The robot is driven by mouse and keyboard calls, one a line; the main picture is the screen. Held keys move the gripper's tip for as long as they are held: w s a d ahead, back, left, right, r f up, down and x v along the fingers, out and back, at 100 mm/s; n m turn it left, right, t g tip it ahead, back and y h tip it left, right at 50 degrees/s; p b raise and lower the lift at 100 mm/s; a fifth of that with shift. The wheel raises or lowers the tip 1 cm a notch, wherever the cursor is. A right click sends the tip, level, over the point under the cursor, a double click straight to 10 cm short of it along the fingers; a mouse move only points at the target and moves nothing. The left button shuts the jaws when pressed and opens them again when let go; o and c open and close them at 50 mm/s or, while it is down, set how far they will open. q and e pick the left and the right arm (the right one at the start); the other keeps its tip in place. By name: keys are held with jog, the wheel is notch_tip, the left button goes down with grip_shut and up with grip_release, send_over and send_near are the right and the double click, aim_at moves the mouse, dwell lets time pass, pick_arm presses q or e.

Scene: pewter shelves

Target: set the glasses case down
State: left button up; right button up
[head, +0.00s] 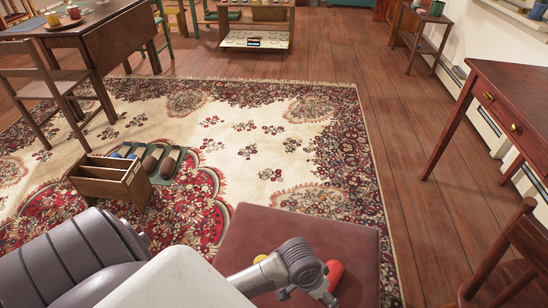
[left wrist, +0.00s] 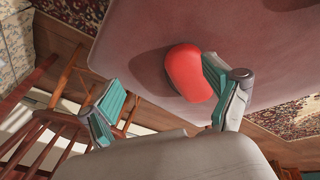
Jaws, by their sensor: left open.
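The red glasses case (head: 335,272) is on the dark red flat top (head: 301,228) of a low stand at the bottom of the head view, partly behind my left gripper (head: 327,292). In the left wrist view the rounded case (left wrist: 188,72) appears to lie on the same top (left wrist: 270,60), a shadow beside it. My left gripper (left wrist: 163,97) is open, its teal pads wide apart. The right-hand pad overlaps the case's edge in the picture; I cannot tell whether they touch. The other pad is well clear of it. My right gripper is not in view.
A wooden caddy (head: 112,178) stands on the patterned rug (head: 270,130) at left. A red-brown desk (head: 500,95) and a wooden chair (head: 515,255) stand at right. Wood floor (head: 405,180) lies open between rug and desk.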

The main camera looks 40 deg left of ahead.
pick_arm(q)
jog(key=s+a+f, duration=0.1)
jog(key=s+a, duration=0.1)
jog(key=s, duration=0.1)
jog(key=s+a+f+y, duration=0.1)
jog(key=s+a, duration=0.2)
jog(key=s+a+f+y, duration=0.1)
jog(key=s+a, duration=0.1)
jog(key=s, duration=0.1)
jog(key=shift+a+f+m+t, duration=0.1)
jog(key=shift+a+m+t, duration=0.1)
jog(key=shift+m+t, duration=0.1)
jog(key=shift+s+a, duration=0.2)
jog(key=shift+a, duration=0.05)
jog(key=shift+f, duration=0.1)
